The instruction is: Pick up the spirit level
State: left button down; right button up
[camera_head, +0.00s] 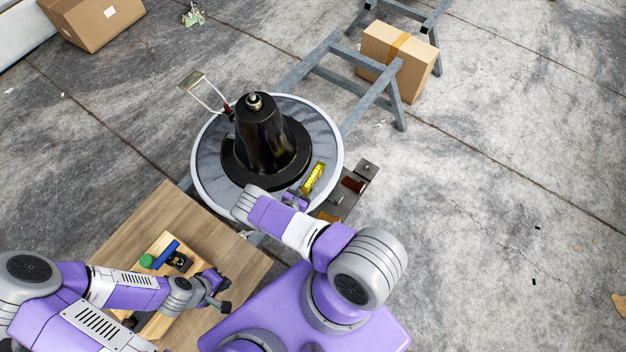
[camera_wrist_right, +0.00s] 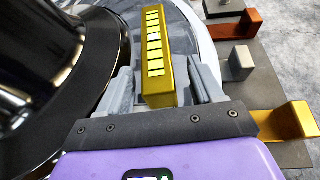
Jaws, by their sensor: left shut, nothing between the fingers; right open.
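The spirit level (camera_head: 314,177) is a yellow bar with a row of pale yellow marks. It lies on the round grey disc (camera_head: 207,165), right of the black cone-shaped post (camera_head: 262,140). My right gripper (camera_head: 298,198) is at its near end. In the right wrist view the spirit level (camera_wrist_right: 154,50) runs lengthwise between the two open fingers of my right gripper (camera_wrist_right: 163,82), one on each side; I cannot tell whether they touch it. My left gripper (camera_head: 222,304) is shut and empty over the wooden table's right part.
The wooden table (camera_head: 160,205) holds a wooden tray with small items. A dark plate with coloured blocks (camera_head: 363,169) sits right of the disc. A wire-handled tool (camera_head: 192,80) leans at the disc's far left. Metal trestles and a cardboard box (camera_head: 385,50) stand behind.

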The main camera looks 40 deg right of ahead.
aim_at(310, 183)
jog(key=b+x, duration=0.1)
jog(key=x, duration=0.2)
jog(key=shift+w+d+f, duration=0.15)
jog(key=shift+w+d, duration=0.05)
jog(key=shift+d, duration=0.05)
jog(key=c, duration=1.2)
grip_shut()
